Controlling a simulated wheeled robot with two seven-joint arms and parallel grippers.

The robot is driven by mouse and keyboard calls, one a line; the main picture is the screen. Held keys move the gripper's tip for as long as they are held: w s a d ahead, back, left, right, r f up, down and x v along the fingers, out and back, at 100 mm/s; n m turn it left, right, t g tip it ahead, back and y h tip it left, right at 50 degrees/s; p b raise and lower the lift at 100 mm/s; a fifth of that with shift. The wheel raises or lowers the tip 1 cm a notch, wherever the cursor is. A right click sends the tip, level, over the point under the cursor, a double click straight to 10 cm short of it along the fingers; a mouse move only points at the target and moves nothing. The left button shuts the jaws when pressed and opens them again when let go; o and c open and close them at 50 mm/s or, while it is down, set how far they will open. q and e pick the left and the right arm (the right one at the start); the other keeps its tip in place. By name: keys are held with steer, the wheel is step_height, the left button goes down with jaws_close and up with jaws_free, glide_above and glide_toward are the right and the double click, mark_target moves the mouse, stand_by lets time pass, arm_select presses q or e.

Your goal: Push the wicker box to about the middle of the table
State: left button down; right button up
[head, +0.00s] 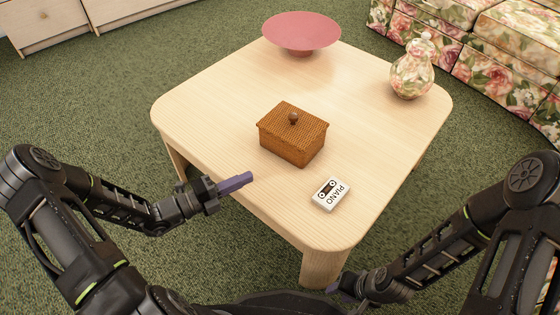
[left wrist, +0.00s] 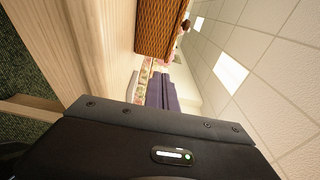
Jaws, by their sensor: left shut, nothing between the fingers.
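The wicker box (head: 290,143) is brown and woven, with a round dark knob on its lid. It stands upright on the pale wooden table (head: 210,110), near the middle but toward the near side. In the left wrist view the box (left wrist: 158,25) shows at the top, beside the tabletop (left wrist: 105,40). My left gripper (head: 247,178) is shut and empty at the table's near left edge, to the lower left of the box and apart from it. Its purple fingers (left wrist: 162,92) also show in the left wrist view. My right gripper (head: 335,288) is low in front of the table, its fingers mostly hidden.
A white cassette (head: 331,194) marked PIANO lies close to the box, toward the near right. A pink bowl (head: 300,32) stands at the far corner and a floral jar (head: 411,72) at the right corner. The table's left part is bare. A floral sofa (head: 490,75) stands behind.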

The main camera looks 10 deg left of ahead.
mark_target(291, 149)
arm_select(q)
steer(key=shift+d, duration=0.15)
steer(key=shift+w+d, duration=0.3)
steer(key=shift+d, duration=0.05)
steer(key=b+x, duration=0.3)
steer(key=x, duration=0.6)
steer(key=shift+f+b, duration=0.15)
steer(key=shift+b, duration=0.15)
steer(key=w+b, duration=0.1)
steer(key=w, duration=0.1)
steer(key=shift+w, duration=0.3)
steer(key=shift+w+b, duration=0.3)
steer(key=shift+w, duration=0.4)
steer(key=shift+r, duration=0.2)
